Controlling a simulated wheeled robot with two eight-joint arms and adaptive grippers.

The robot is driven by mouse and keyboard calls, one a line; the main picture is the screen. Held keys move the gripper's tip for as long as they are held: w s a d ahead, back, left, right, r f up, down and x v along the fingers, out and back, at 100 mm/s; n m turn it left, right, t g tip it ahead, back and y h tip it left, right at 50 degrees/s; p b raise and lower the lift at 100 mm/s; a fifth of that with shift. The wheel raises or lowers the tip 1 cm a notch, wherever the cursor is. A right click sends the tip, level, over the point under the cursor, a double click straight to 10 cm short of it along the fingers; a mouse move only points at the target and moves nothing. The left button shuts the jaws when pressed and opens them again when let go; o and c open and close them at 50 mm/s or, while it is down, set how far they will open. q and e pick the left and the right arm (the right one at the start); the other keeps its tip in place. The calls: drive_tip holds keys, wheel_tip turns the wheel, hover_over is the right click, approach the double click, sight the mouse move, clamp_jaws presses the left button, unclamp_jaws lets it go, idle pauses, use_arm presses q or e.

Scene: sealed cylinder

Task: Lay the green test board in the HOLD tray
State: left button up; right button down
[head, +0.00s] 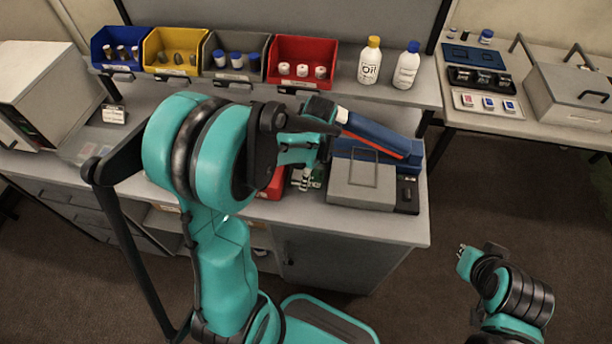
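My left gripper (304,180) points down over the workbench, right of the middle of the bench top. Its fingers are small and partly hidden by my arm, so I cannot tell whether they are open or shut. A small greenish patch (318,177) shows beside the fingers; I cannot tell whether it is the green test board or whether it is held. A red tray-like thing (275,186) shows just left of the fingers, mostly covered by my arm; no HOLD label is readable. My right gripper (461,250) is low at the right, over the floor and away from the bench.
A grey device (352,190) and a blue tool with a red stripe (378,136) stand right of my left gripper. Blue, yellow, grey and red bins (302,47) and two bottles (369,62) line the shelf. A side table (560,125) stands at the right.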

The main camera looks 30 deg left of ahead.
use_arm(q)
drive_tip(key=shift+f, duration=0.6)
drive_tip(key=shift+f, duration=0.1)
drive_tip(key=o, duration=1.2)
drive_tip(key=shift+c, duration=0.2)
